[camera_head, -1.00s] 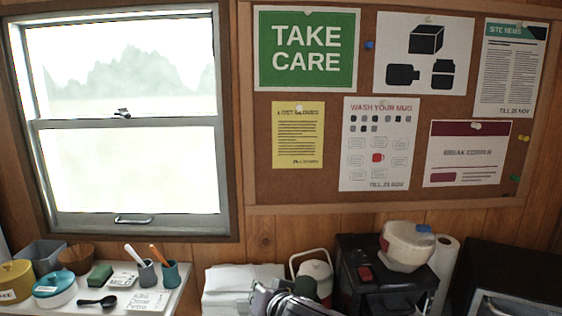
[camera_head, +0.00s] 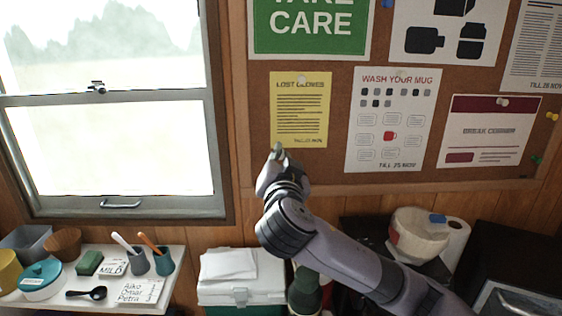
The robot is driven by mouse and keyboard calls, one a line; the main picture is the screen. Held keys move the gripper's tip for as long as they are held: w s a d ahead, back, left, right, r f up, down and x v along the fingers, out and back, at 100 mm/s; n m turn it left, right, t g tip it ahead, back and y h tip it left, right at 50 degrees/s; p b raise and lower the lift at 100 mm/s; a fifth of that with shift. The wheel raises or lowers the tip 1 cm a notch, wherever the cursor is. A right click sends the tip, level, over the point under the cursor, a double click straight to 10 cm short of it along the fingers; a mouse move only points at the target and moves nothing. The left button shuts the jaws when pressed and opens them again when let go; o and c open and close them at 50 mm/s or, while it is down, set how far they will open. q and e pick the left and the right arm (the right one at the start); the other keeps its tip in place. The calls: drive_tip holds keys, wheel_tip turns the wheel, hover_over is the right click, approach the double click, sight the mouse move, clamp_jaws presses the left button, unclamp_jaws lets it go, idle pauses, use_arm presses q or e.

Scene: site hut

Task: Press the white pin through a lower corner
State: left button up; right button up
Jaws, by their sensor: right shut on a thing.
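A yellow "LOST GLOVES" notice (camera_head: 299,120) hangs on the cork board (camera_head: 340,125), with a pale pin (camera_head: 301,79) at its top middle. My right gripper (camera_head: 277,153) is raised to the notice's lower left corner, its tip just at or below that corner. It is shut on a small pale thing, the white pin, which the fingers mostly hide. I cannot tell whether the pin touches the paper. My left gripper is not in view.
A "WASH YOUR MUG" poster (camera_head: 391,125) hangs to the right, beside a "BREAK CORNER" notice (camera_head: 489,133). The window (camera_head: 110,150) is left of the board. Below are a white shelf (camera_head: 190,271) with cups and a cool box (camera_head: 242,272). Cork is bare around the notice's sides.

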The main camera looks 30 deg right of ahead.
sight(280, 139)
drive_tip(key=x, duration=0.3)
drive_tip(key=shift+d, duration=0.1)
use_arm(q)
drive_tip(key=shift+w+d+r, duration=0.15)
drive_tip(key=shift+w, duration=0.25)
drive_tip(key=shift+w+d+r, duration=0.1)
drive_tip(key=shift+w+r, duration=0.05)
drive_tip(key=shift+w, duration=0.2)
use_arm(e)
drive_tip(key=x, duration=0.2)
drive_tip(key=shift+w+d+f, duration=0.1)
drive_tip(key=shift+w, duration=0.25)
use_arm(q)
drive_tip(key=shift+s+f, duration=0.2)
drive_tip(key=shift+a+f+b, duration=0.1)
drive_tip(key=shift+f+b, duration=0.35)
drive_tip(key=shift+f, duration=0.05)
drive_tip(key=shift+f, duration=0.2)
use_arm(e)
drive_tip(key=shift+x, duration=0.9)
idle(1.1)
use_arm(q)
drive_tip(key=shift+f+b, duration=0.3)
drive_tip(key=shift+b, duration=0.2)
use_arm(e)
drive_tip(key=shift+d, duration=0.1)
idle(1.6)
